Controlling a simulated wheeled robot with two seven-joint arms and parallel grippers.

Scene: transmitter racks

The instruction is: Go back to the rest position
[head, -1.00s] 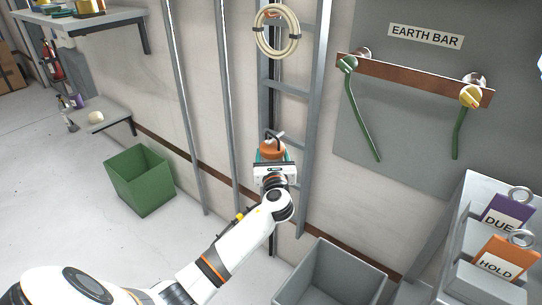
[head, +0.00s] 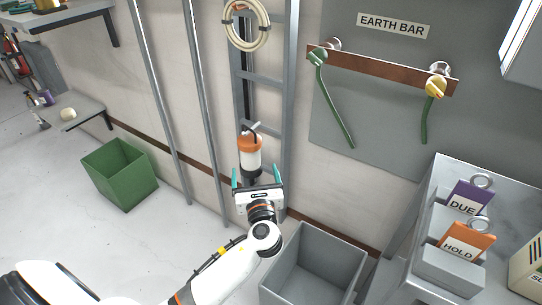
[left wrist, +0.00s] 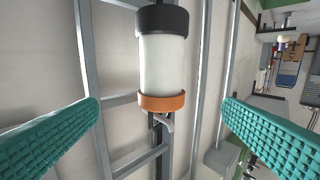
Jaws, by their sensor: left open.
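My left gripper (head: 258,183) is open in the head view, in front of the wall ladder. Its two teal fingers stand wide apart, and they also show at both sides of the left wrist view (left wrist: 160,125). A white cylinder with an orange end and a black end (head: 249,155) is just beyond the fingers, fixed at the ladder. In the left wrist view the same cylinder (left wrist: 163,65) lies between and ahead of the fingers, and neither finger touches it. A small grey hook or lever sticks out at its orange end. My right gripper is not in view.
A grey open bin (head: 335,247) stands right of my left arm. A green bin (head: 121,178) is on the floor at left. A grey shelf (head: 412,235) with purple and orange tags is at right. The earth bar (head: 385,70) is on the wall.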

